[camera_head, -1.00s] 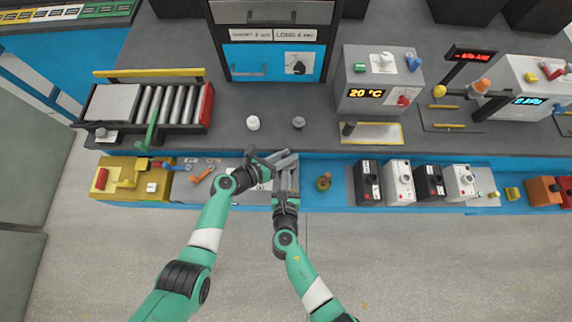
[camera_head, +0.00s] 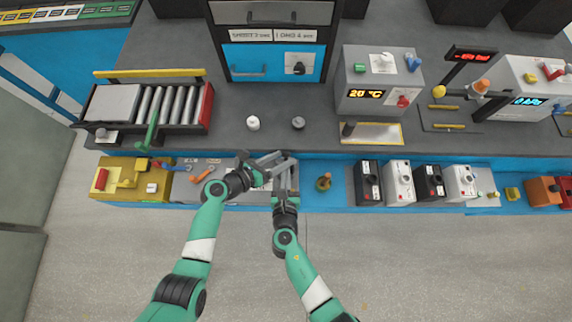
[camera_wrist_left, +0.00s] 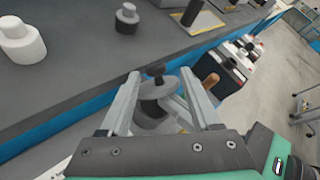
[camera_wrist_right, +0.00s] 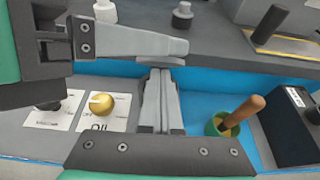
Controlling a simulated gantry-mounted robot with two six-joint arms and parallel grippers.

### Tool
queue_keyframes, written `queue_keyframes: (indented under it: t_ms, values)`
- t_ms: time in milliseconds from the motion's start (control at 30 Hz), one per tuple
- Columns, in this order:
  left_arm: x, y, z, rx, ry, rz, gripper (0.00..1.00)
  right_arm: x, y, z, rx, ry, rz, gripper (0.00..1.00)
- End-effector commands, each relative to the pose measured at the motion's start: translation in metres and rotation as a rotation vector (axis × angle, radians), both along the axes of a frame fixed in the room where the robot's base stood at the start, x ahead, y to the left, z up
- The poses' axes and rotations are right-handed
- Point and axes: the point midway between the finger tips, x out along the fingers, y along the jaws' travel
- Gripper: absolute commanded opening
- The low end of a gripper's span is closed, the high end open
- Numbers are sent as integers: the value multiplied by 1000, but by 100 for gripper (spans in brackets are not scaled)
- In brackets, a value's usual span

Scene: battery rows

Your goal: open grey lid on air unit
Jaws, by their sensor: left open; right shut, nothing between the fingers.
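I cannot tell for sure which thing is the air unit. In the left wrist view a grey round piece with a black knob (camera_wrist_left: 155,70) shows between my left gripper's fingers. I cannot tell whether it is the grey lid. My left gripper (camera_head: 281,158) is open and reaches in from the left. It also shows at the upper left of the right wrist view (camera_wrist_right: 165,48). My right gripper (camera_head: 287,165) is shut and empty, its fingertips close to or below the left fingers. The two grippers hide part of the panel. Whether they touch is unclear.
A panel holds an OIL plate with a yellow knob (camera_wrist_right: 101,103) and a plate with a black knob (camera_wrist_right: 48,105). A green pot with a wooden handle (camera_head: 323,182) stands to the right. White (camera_head: 253,123) and dark (camera_head: 298,123) pieces stand on the bench behind.

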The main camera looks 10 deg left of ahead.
Motion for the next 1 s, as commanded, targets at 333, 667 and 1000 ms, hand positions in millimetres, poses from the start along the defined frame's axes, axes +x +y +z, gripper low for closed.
queue_keyframes:
  t_ms: [333, 667, 1000]
  values:
    - [-30, 30, 18, 0, 1, 0, 64, 0, 0, 0, 0, 1, 0, 0]
    - [-31, 32, 20, 75, -73, -47, 64, 0, 0, 0, 0, 1, 0, 0]
    - [1, 63, 65, 943, -755, -398, 64, 0, 0, 0, 0, 1, 0, 0]
